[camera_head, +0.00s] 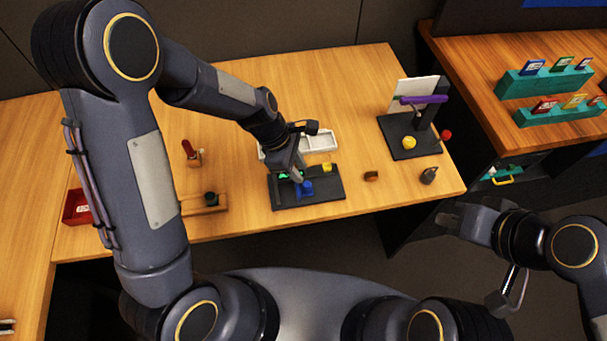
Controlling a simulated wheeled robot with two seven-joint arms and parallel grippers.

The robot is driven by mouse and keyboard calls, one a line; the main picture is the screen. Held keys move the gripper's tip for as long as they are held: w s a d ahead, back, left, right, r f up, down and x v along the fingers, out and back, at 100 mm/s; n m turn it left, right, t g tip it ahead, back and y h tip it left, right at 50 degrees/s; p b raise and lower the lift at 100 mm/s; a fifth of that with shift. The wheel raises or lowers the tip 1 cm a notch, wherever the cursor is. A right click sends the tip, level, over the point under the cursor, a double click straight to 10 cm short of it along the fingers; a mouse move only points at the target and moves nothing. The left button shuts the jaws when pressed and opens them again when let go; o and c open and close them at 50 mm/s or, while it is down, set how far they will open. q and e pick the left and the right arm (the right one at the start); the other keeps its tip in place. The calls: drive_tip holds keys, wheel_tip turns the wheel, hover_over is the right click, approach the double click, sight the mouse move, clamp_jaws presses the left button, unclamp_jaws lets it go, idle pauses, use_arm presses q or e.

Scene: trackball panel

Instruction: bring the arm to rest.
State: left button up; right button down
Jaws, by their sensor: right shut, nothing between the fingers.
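My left arm comes in from the left and reaches over the wooden table. My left gripper (293,176) points down at the dark panel (325,192), close above its left part; I cannot tell whether it touches. The panel carries a blue piece (305,189), a green-lit patch (284,176) and a yellow piece (327,167). The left gripper's fingers are too small and overlapped to tell open from shut. My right gripper (444,221) is shut and empty, off the table's front edge at the right.
A dark stand with a purple bar (424,99) stands at the back right. A white tray (320,141) lies behind the panel. A wooden block with a black knob (204,203), a red-handled item (190,151) and a red box (76,208) are left. Teal card racks (544,80) stand on the right table.

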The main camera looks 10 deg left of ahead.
use_arm(q)
drive_tip(key=shift+v, duration=1.1)
drive_tip(key=s+a+r+m+t+h, duration=0.1)
drive_tip(key=s+a+r+m+t, duration=0.1)
drive_tip(key=s+a+r+m, duration=0.3)
drive_tip(key=s+a+r+m+t, duration=0.1)
drive_tip(key=s+a+r+m, duration=0.15)
drive_tip(key=r, duration=0.45)
drive_tip(key=s+a+r+m+t+y, duration=0.1)
drive_tip(key=s+a+r+m+t, duration=0.2)
drive_tip(key=s+a+m, duration=0.2)
drive_tip(key=s+m, duration=0.3)
drive_tip(key=s, duration=0.2)
drive_tip(key=shift+y, duration=0.4)
